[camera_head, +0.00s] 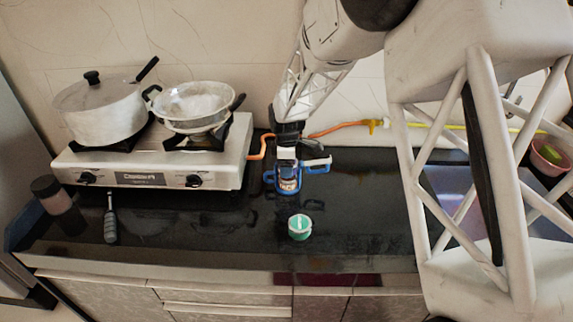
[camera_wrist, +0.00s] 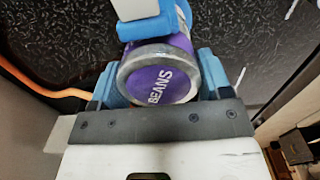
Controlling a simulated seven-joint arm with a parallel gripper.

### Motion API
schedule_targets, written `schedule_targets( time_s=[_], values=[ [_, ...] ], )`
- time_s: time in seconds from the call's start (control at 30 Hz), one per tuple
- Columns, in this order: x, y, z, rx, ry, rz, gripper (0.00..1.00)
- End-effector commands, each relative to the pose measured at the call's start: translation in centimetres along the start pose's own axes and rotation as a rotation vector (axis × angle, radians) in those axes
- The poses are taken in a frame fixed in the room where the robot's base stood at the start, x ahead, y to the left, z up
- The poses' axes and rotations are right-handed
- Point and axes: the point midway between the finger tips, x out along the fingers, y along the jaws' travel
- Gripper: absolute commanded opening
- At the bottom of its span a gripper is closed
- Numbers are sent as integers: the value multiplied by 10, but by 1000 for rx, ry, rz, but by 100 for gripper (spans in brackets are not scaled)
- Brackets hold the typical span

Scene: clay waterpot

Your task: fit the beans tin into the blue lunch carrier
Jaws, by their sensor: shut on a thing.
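The beans tin (camera_wrist: 160,86) is purple with a grey metal rim, and its end marked BEANS faces the wrist camera. In the head view its lettered side (camera_head: 287,184) shows small below my gripper (camera_head: 288,167). My gripper is shut on the tin. Blue parts also flank the tin in the wrist view. I cannot tell how deep the tin sits in the carrier; its lower part is hidden.
A small tub with a green lid (camera_head: 300,228) stands in front of the carrier. A gas stove (camera_head: 150,165) with a pot (camera_head: 100,108) and a pan (camera_head: 195,105) is at left. An orange hose (camera_head: 340,127) runs behind. Clear counter lies right of the tub.

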Motion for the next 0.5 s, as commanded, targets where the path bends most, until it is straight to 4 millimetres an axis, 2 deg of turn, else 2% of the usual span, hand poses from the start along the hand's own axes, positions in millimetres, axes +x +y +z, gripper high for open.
schedule_targets(
  time_s=[0.5],
  values=[
    [11,0,0,0,0,-1,41]
  ],
)
